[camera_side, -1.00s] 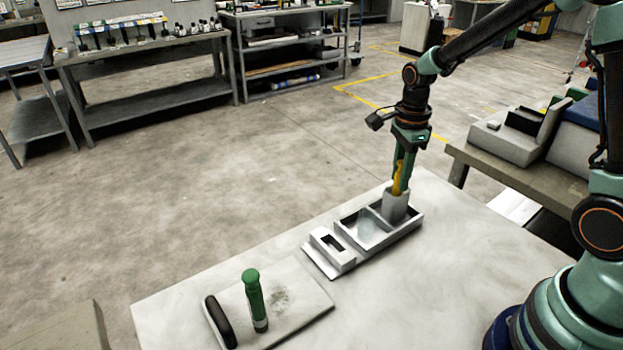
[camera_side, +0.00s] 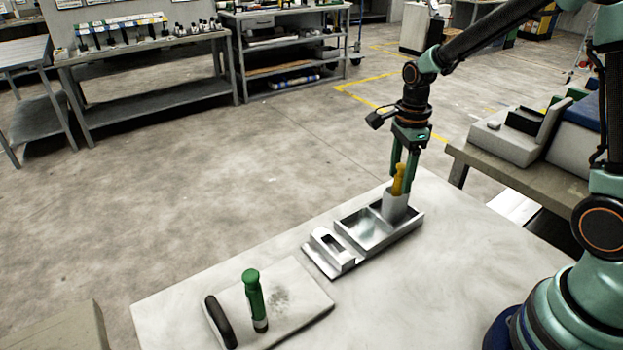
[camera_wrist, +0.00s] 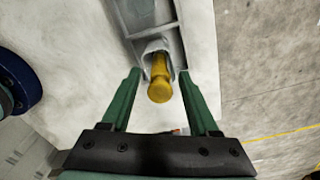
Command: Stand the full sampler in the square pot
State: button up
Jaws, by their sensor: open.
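A sampler with a yellow handle (camera_side: 398,180) stands in the square pot (camera_side: 395,206), leaning slightly if at all. Its lower part is hidden inside the pot. The handle also shows in the wrist view (camera_wrist: 160,80), with the pale pot rim (camera_wrist: 158,47) around it. My gripper (camera_side: 403,172) is open, its two green fingers apart on either side of the yellow handle; the wrist view shows a gap on each side. A second sampler with a green handle (camera_side: 253,295) stands upright on a pale board at the front left.
The pot stands at the right end of a grey tray (camera_side: 350,236) with an open compartment and a raised slotted block (camera_side: 328,249). A black handle-like piece (camera_side: 220,322) lies on the board (camera_side: 310,308). The table right of the tray is clear.

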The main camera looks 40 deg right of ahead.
notch_tip(320, 180, up, 10)
jog(key=shift+r, duration=0.15)
jog(key=shift+s+a+r+n, duration=0.1)
jog(key=shift+s+r+n, duration=0.15)
jog(key=shift+r, duration=0.25)
jog(key=s+a+r+n+t, duration=0.1)
jog(key=s+n, duration=0.3)
jog(key=n, duration=0.7)
jog(key=s+a+r+n+t, duration=0.2)
jog(key=s+a+n+t, duration=0.2)
jog(key=n, duration=0.7)
jog(key=shift+s+a+t, duration=0.25)
jog(key=shift+s+t, duration=0.05)
jog(key=shift+s, duration=0.5)
